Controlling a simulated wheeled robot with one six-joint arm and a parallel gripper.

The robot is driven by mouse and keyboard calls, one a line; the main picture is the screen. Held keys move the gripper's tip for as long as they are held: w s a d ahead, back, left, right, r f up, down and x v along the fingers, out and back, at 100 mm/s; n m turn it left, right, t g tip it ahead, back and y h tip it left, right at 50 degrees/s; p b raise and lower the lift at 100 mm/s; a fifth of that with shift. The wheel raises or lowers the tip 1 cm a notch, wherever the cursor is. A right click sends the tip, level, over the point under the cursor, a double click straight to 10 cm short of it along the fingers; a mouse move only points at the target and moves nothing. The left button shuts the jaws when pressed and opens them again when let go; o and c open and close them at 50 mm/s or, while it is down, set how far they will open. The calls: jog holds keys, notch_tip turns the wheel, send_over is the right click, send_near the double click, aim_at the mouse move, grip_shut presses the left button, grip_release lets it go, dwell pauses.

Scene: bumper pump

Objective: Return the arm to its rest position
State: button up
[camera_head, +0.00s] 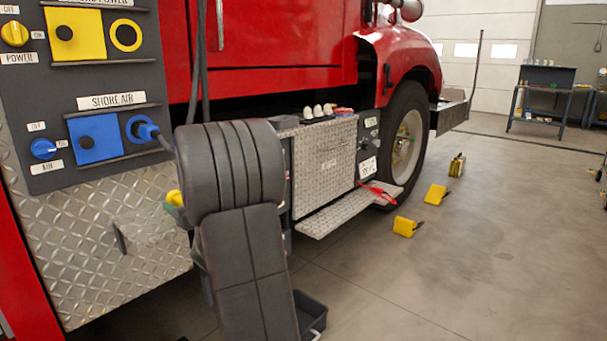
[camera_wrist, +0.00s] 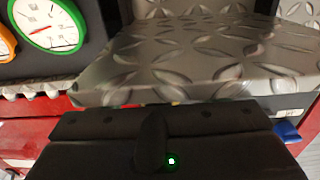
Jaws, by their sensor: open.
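My arm (camera_head: 238,255) stands folded in front of the truck's side in the head view, and it hides its own end. In the wrist view a dark body with a small green light fills the bottom; it appears to be my gripper (camera_wrist: 152,140). Its fingertips do not show clearly, and nothing is seen held. A diamond-plate ledge (camera_wrist: 190,75) is close ahead of it. I cannot tell whether they touch. A green-rimmed gauge (camera_wrist: 48,22) is at the upper left of the wrist view, beside part of an orange-rimmed one.
A panel with a blue shore air plug (camera_head: 145,131) and hanging cables is close on the left. A diamond-plate step (camera_head: 328,213) juts out right of my arm. Yellow chocks (camera_head: 407,227) lie near the wheel (camera_head: 405,140). A workbench (camera_head: 545,98) stands far back.

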aim_at(179, 196)
jog(key=shift+w+a+r+p, duration=0.5)
jog(key=shift+w+a+r, duration=0.25)
jog(key=shift+a, duration=0.2)
jog(key=shift+r, duration=0.3)
jog(key=shift+f, duration=0.1)
